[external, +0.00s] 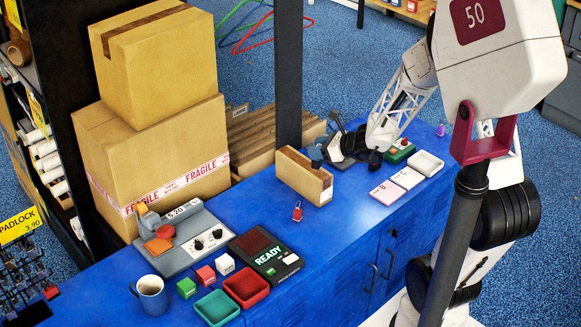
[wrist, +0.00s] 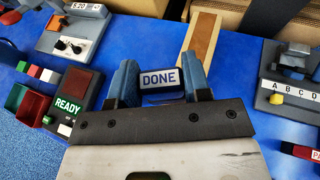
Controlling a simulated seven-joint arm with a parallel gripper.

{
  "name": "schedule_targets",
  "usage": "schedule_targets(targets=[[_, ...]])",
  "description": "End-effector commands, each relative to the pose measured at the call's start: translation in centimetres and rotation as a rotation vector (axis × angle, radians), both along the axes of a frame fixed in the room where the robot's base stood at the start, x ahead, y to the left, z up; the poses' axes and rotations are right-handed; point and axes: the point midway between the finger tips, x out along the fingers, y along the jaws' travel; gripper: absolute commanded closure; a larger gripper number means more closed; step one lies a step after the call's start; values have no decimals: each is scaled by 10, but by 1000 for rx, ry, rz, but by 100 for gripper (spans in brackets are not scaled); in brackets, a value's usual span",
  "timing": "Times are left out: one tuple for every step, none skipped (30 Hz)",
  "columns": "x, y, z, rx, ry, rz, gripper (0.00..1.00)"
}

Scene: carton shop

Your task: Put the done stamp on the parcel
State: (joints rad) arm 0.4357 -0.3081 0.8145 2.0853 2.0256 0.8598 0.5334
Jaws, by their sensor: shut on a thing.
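The done stamp (wrist: 161,79) shows its white DONE label toward the wrist camera. My gripper (wrist: 160,84) is shut on it, with one blue fingertip on each side. In the external view my gripper (external: 332,151) is low over the blue counter, just right of the small brown carton; I cannot make out the stamp there. That carton (external: 302,178), which looks like the parcel, stands upright with a white label on its right end. Its taped top (wrist: 200,42) lies just beyond the stamp in the wrist view. I cannot tell whether the stamp touches it.
A READY device (external: 265,255), red tray (external: 246,286), green tray (external: 216,307), small cubes and mug (external: 151,296) stand at the front left. Large boxes (external: 160,150) stand behind. The counter's middle front is clear.

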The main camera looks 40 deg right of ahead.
Motion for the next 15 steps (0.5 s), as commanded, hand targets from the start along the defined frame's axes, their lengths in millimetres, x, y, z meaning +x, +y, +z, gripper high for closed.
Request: schedule_targets(targets=[[8,-1,-1,-1,0,1,79],[12,-2,-1,0,0,1,79],[18,-4,-2,0,1,1,79],[22,-5,-3,0,1,1,79],[27,-6,-3,-1,0,1,79],[32,-7,-4,0,1,1,79],[36,-8,-4,0,1,1,79],[41,-9,-4,0,1,1,79],[47,-11,-5,-1,1,0,79],[51,-12,-5,0,1,0,79],[55,-13,-6,0,1,0,79],[60,-14,-6,-1,1,0,79],[64,-15,-6,-1,1,0,79],[67,-15,-7,-1,1,0,79],[70,-16,-7,-1,1,0,79]])
